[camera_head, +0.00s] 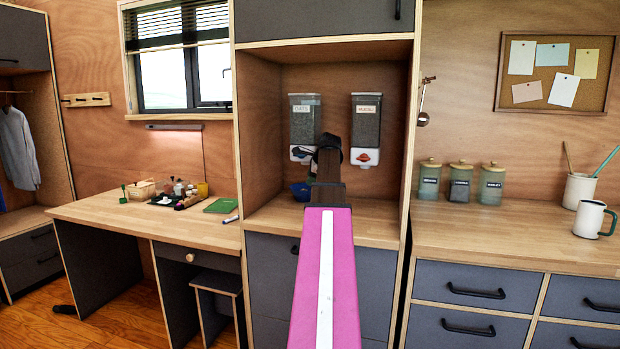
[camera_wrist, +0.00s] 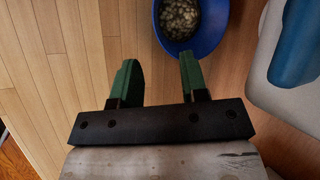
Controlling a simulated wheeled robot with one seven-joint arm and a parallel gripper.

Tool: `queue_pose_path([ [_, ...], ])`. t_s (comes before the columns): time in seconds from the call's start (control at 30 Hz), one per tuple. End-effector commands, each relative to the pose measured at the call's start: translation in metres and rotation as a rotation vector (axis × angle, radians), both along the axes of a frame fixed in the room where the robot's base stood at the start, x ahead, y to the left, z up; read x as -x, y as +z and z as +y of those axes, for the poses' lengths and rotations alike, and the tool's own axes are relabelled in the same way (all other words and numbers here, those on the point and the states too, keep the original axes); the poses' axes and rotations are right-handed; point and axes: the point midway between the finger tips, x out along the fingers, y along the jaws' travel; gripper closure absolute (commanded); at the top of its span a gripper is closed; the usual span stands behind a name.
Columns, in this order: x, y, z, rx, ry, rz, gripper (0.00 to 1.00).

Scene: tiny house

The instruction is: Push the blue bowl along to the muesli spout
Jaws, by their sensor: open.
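The blue bowl (camera_head: 300,191) sits on the niche counter below the oats dispenser (camera_head: 303,120), partly hidden by my arm in the head view. In the wrist view the bowl (camera_wrist: 209,49) is at the top, upright, with pale flakes inside. The muesli dispenser (camera_head: 366,122) hangs on the niche's back wall to the right, its white spout (camera_head: 365,157) with a red knob above the counter. My gripper (camera_wrist: 160,75) is open with nothing between its green fingertips. Its right fingertip is close to the bowl's rim; I cannot tell whether they touch.
The niche's side panels bound the counter (camera_head: 372,225) on both sides. Bare counter lies below the muesli spout. A pale body with a blue part (camera_wrist: 297,45) is at the right of the wrist view. Several green jars (camera_head: 460,183) stand on the right counter, outside the niche.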

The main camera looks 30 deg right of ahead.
Motion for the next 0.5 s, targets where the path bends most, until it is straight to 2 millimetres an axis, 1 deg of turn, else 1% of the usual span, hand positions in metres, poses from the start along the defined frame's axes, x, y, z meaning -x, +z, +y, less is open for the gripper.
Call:
queue_pose_path([
  [0.17,-0.002,-0.002,0.0,0.001,0.001,0.0,0.6],
  [0.27,-0.006,-0.008,0.0,0.0,0.0,0.001,0.6],
  [0.37,-0.013,-0.019,0.001,-0.001,0.001,0.002,0.6],
  [0.5,-0.027,-0.038,0.002,-0.001,0.002,0.002,0.6],
])
